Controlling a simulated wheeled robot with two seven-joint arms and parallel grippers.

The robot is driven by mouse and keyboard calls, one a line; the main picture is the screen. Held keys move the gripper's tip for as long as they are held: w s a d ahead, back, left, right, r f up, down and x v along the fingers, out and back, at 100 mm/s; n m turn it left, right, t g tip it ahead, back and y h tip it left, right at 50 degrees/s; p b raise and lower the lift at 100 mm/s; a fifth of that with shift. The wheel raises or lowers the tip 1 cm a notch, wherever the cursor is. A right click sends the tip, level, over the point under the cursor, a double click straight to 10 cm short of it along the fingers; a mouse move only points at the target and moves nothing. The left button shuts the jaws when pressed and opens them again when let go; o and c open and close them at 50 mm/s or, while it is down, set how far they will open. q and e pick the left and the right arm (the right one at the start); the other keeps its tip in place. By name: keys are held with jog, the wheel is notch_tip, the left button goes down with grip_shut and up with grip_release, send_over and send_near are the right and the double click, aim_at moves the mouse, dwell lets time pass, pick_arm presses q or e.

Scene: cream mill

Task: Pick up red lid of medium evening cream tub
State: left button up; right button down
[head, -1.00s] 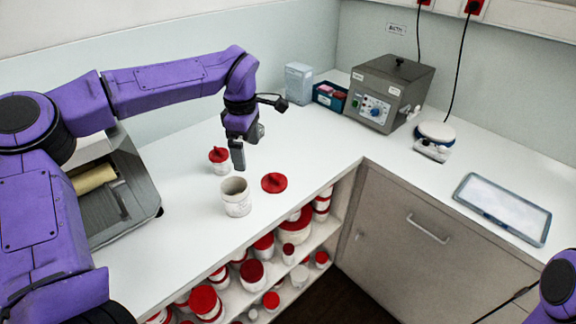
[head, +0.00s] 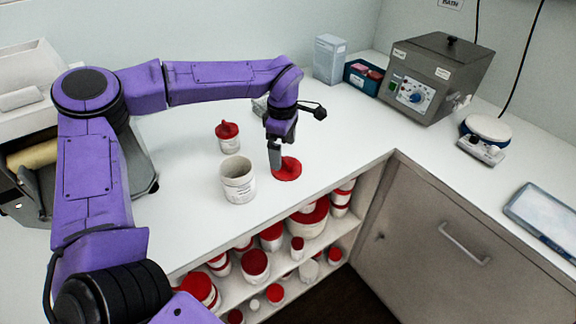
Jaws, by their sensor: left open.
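A red lid (head: 289,171) lies flat on the white worktop, to the right of an open white tub (head: 238,182). My left gripper (head: 275,166) points down at the lid's left edge and is open, with nothing seen in it. Its fingers cover part of the lid, and I cannot tell whether they touch it. A smaller white tub with a red lid on (head: 228,136) stands behind the open tub. My right gripper is out of view.
Shelves below the worktop (head: 180,208) hold several red-lidded tubs (head: 255,265). A grey water bath (head: 435,80), a blue box (head: 362,78) and a round white scale (head: 487,130) stand at the back right. The worktop's front edge runs close to the lid.

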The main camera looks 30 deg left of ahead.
aim_at(285, 161)
pick_arm(q)
jog(key=f, duration=0.3)
jog(key=f+p, duration=0.1)
jog(key=f, duration=0.1)
jog(key=shift+d, duration=0.35)
jog(key=shift+r, duration=0.1)
jog(key=c, duration=0.7)
